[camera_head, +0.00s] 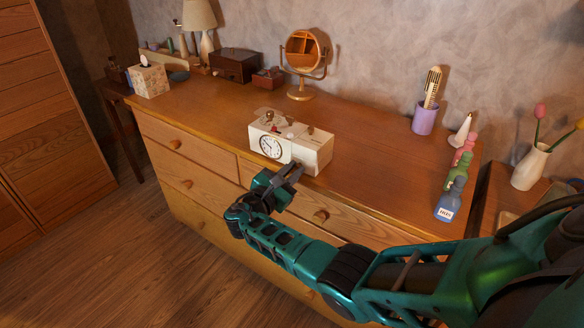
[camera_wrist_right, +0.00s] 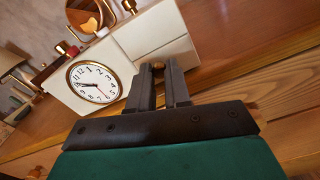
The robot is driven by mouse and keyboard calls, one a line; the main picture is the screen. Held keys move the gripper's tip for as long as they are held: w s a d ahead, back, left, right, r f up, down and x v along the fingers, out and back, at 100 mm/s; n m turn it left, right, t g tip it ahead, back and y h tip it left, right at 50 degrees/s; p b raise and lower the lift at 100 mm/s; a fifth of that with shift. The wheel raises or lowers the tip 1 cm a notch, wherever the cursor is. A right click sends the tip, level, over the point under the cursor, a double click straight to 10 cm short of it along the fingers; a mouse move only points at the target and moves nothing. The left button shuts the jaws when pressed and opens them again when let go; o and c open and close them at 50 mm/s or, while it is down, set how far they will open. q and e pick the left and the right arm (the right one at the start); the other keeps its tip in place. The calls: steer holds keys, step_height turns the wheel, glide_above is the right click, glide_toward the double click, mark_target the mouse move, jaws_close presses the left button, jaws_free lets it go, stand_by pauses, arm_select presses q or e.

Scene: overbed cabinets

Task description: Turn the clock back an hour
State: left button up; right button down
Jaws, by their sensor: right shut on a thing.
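A white box-shaped clock (camera_head: 306,152) stands near the front edge of the wooden dresser. Its round dial (camera_head: 271,146) faces the front left, and it also shows in the right wrist view (camera_wrist_right: 94,82), with dark hands and a red hand. My right gripper (camera_head: 297,170) is at the clock's front face, to the right of the dial. In the right wrist view its two fingers (camera_wrist_right: 166,75) are closed around a small brass knob (camera_wrist_right: 158,65) on the front. The fingers hide most of the knob. My left gripper is not in view.
The dresser top (camera_head: 360,130) is clear around the clock. A round mirror (camera_head: 305,52) and dark boxes (camera_head: 237,65) stand behind. Bottles (camera_head: 450,199) and a purple cup (camera_head: 424,118) stand at the right. A tissue box (camera_head: 149,80) is at the far left.

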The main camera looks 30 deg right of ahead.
steer(key=shift+n, duration=0.6)
steer(key=c, duration=1.4)
jaws_free()
steer(key=shift+o, duration=0.2)
steer(key=v, duration=1.3)
steer(key=shift+p, duration=0.45)
steer(key=shift+o, duration=0.5)
steer(key=shift+d+f, duration=0.1)
